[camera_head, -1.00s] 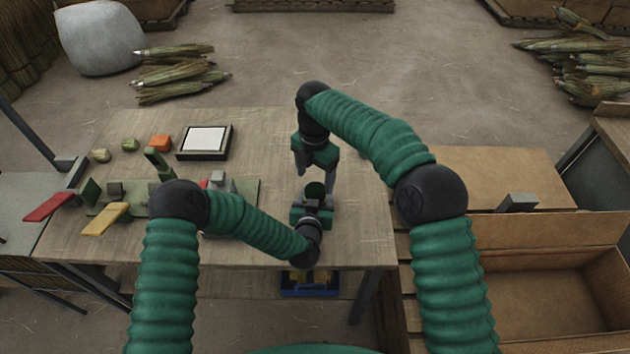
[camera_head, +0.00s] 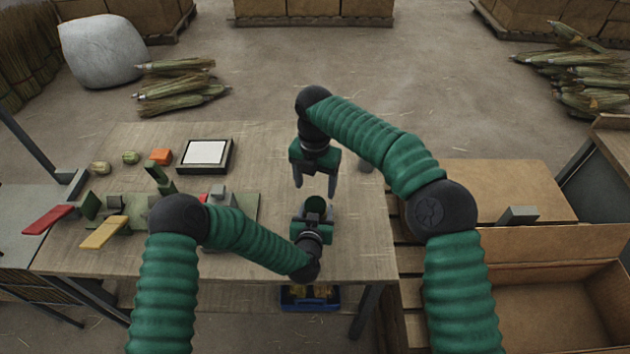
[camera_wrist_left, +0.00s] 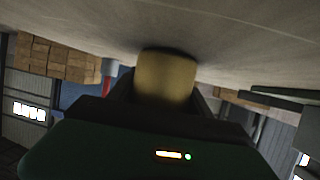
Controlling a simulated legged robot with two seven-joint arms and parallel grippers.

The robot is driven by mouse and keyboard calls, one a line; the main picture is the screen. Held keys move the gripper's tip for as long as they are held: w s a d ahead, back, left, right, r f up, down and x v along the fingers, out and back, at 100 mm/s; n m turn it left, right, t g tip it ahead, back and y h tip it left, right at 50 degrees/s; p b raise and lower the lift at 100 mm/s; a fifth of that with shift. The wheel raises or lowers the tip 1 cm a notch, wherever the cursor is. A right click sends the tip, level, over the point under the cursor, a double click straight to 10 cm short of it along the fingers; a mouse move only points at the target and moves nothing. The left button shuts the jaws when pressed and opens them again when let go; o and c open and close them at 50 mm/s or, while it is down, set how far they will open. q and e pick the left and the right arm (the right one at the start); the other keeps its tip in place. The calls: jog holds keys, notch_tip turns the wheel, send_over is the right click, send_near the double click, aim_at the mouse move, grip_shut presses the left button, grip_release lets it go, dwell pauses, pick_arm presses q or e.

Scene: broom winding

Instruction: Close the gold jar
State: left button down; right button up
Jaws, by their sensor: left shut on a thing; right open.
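The gold jar (camera_wrist_left: 166,75) shows in the left wrist view as a plain gold cylinder between the fingers of my left gripper (camera_wrist_left: 160,95). In the head view my left gripper (camera_head: 315,214) is shut around it near the table's right side. From above, the jar shows a round dark green top (camera_head: 315,204); I cannot tell if this is a lid or the jar's inside. My right gripper (camera_head: 315,183) is open, pointing down just beyond and above the jar, with nothing between its fingers.
A blue bin (camera_head: 310,300) sits below.

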aim_at(315, 203)
notch_tip(315, 203, down, 7)
dwell(0.3)
jog(key=c, duration=1.4)
jog(key=m, duration=0.3)
jog(key=shift+c, duration=0.3)
jog(key=o, duration=1.5)
jog(key=shift+o, duration=0.2)
